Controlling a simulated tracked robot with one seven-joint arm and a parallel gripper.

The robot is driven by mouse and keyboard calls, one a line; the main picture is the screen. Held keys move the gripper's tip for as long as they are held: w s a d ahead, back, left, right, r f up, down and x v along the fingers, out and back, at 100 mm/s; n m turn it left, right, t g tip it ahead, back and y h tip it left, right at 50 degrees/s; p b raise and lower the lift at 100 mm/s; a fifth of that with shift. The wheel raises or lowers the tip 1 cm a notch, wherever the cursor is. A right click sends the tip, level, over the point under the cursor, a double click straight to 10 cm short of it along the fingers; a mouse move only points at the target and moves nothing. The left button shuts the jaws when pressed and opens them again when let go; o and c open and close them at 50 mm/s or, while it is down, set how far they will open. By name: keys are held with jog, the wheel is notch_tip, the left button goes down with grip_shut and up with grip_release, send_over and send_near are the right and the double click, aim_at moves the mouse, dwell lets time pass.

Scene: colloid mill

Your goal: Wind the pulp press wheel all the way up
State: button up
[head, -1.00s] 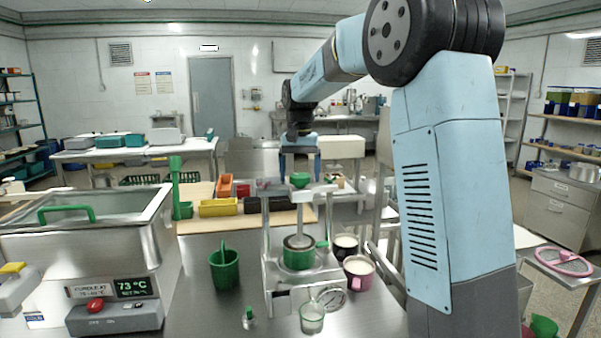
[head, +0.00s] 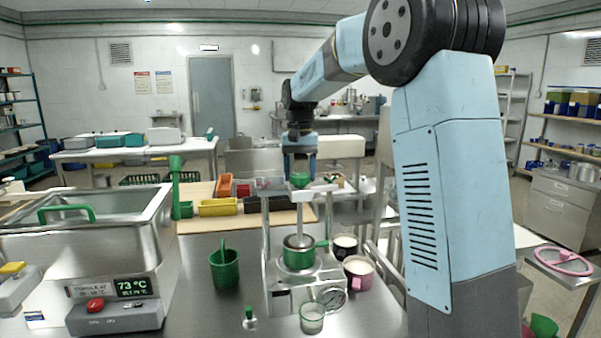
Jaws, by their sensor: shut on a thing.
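The pulp press (head: 270,272) is a metal frame with two posts and a top crossbar, standing on the steel bench. Its green wheel (head: 300,181) sits at the crossbar, small in the head view. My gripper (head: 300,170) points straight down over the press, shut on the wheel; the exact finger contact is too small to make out. Below, a grey press plate (head: 299,241) sits at the mouth of a green-banded cup (head: 298,258) with a side handle. A round gauge (head: 332,298) is on the press base.
A glass jug (head: 312,318) stands in front, and a pink mug (head: 358,271) and a dark mug (head: 345,246) on the right. A steel tank (head: 140,230) fills the left.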

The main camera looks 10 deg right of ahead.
jog(key=n, duration=0.4)
jog(key=shift+n, duration=0.3)
jog(key=n, duration=0.3)
jog(key=shift+n, duration=0.3)
jog(key=n, duration=0.4)
jog(key=shift+n, duration=0.3)
jog(key=n, duration=0.3)
jog(key=shift+n, duration=0.3)
jog(key=n, duration=1.1)
jog(key=shift+r+n, duration=0.1)
jog(key=shift+n, duration=0.3)
jog(key=o, duration=1.1)
jog(key=shift+c, duration=0.2)
